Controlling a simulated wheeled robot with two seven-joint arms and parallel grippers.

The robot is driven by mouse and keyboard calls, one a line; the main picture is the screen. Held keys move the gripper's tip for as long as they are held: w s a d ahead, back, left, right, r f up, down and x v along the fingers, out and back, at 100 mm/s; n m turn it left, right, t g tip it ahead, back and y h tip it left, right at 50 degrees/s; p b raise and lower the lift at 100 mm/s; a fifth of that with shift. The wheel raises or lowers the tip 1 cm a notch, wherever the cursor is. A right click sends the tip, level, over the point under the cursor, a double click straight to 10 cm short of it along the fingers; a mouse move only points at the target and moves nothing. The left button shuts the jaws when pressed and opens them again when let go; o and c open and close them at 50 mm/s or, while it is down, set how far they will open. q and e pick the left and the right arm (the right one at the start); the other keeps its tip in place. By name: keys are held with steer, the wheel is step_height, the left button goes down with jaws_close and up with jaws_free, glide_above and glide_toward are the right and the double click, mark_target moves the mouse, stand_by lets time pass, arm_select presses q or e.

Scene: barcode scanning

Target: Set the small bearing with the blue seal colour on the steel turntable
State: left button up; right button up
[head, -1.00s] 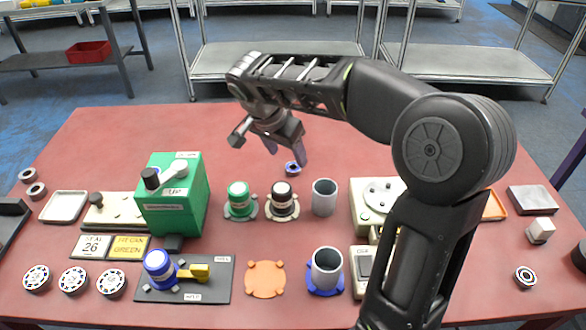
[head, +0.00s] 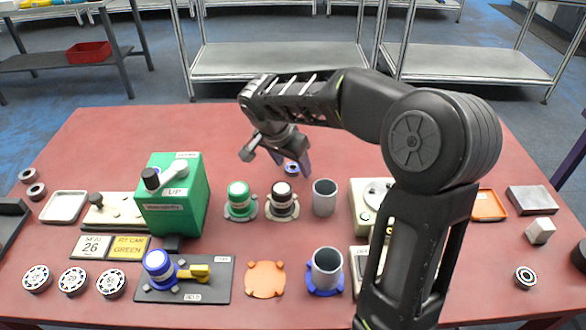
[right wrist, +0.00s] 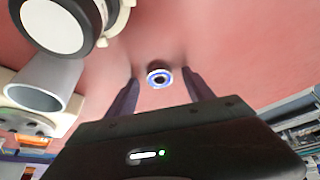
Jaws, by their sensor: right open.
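The small bearing with a blue seal (head: 291,168) lies flat on the red table beyond the black-topped post. It also shows in the right wrist view (right wrist: 159,78), between and just beyond the fingertips. My right gripper (head: 277,162) is open and empty, pointing down close above the bearing, with a finger to each side. In the right wrist view its fingers (right wrist: 160,84) stand apart, not touching the bearing. A pale round plate with holes (head: 374,192) on a beige base, probably the steel turntable, is partly hidden by my right arm. My left gripper is out of view.
A grey cup (head: 324,197) and green-topped (head: 239,201) and black-topped (head: 282,201) posts stand close in front of the bearing. A green press (head: 172,200) stands left. Another small bearing (head: 525,277) lies front right. The table's far middle is clear.

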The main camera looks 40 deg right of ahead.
stand_by(0.3)
jaws_close()
stand_by(0.6)
